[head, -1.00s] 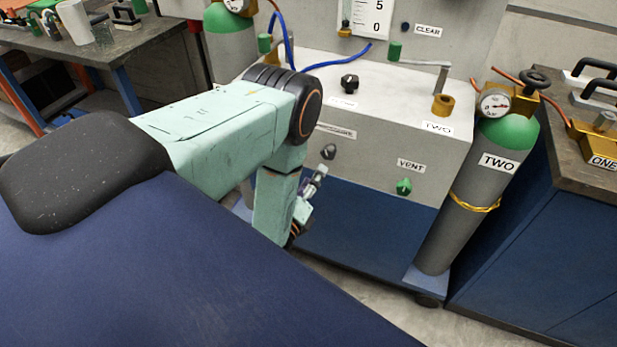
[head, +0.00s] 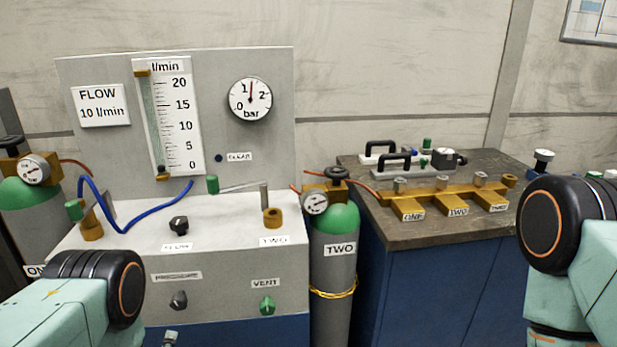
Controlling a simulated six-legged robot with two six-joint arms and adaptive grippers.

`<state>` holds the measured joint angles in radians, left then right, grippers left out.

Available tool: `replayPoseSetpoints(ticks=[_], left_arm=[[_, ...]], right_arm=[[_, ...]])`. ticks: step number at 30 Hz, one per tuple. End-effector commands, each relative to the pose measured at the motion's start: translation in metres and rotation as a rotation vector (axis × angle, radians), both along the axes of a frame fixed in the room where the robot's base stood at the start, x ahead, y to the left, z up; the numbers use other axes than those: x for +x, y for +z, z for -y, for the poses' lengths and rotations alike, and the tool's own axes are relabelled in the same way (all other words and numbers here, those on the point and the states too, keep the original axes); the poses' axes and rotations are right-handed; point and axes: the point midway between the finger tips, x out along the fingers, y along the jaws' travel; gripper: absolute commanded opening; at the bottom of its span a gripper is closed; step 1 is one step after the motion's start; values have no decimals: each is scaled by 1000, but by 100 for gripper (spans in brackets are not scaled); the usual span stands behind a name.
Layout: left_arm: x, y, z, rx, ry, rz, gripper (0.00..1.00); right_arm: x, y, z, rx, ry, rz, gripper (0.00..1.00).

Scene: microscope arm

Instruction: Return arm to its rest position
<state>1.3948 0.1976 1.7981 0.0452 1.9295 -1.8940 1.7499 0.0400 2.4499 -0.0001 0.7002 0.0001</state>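My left arm (head: 75,300) shows at the lower left, in front of the panel cabinet. Only a small part at the bottom edge, perhaps of its gripper, peeks out beside the arm, so its fingers are hidden. My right arm (head: 572,260) shows at the lower right, in front of the bench; its gripper is out of view. On the cabinet top, a thin grey bar (head: 240,188) runs from a green grip (head: 212,185) to a post in a brass fitting (head: 272,217) labelled TWO. No gripper is seen touching it.
The cabinet (head: 215,265) carries a pressure knob (head: 178,300), a green vent knob (head: 267,304) and a blue hose (head: 125,228). A flow tube and a dial stand behind. Cylinder TWO (head: 335,265) stands between cabinet and bench (head: 430,235), which bears a brass manifold (head: 450,198).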

Motion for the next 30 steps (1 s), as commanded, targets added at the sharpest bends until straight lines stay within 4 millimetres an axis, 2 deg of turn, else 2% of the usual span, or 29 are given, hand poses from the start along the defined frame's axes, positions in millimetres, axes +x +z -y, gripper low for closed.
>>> replayPoseSetpoints(ticks=[4, 8, 12, 14, 18, 20, 24, 28, 30], left_arm=[[-14, -35, 2, -317, 41, -101, 59], [-42, -71, 10, -612, 131, -231, 59], [-80, -101, 24, -912, 285, -368, 59], [-98, -110, 32, -1032, 370, -423, 59], [-148, -124, 51, -1279, 615, -542, 59], [-171, -125, 60, -1367, 737, -585, 59], [-232, -116, 81, -1515, 1070, -673, 59], [-288, -86, 98, -1545, 1374, -737, 59], [-302, -67, 103, -1518, 1424, -777, 59]], right_arm=[[0, 0, 0, 0, 0, 0, 40], [0, 0, 0, 0, 0, 0, 40], [0, 0, 0, 0, 0, 0, 40], [0, 0, 0, 0, 0, 0, 40], [0, 0, 0, 0, 0, 0, 40], [0, 0, 0, 0, 0, 0, 40], [0, -1, 0, 0, 0, 0, 40], [0, -1, 0, 0, 0, 0, 40], [0, -2, 0, 0, 0, 0, 40]])
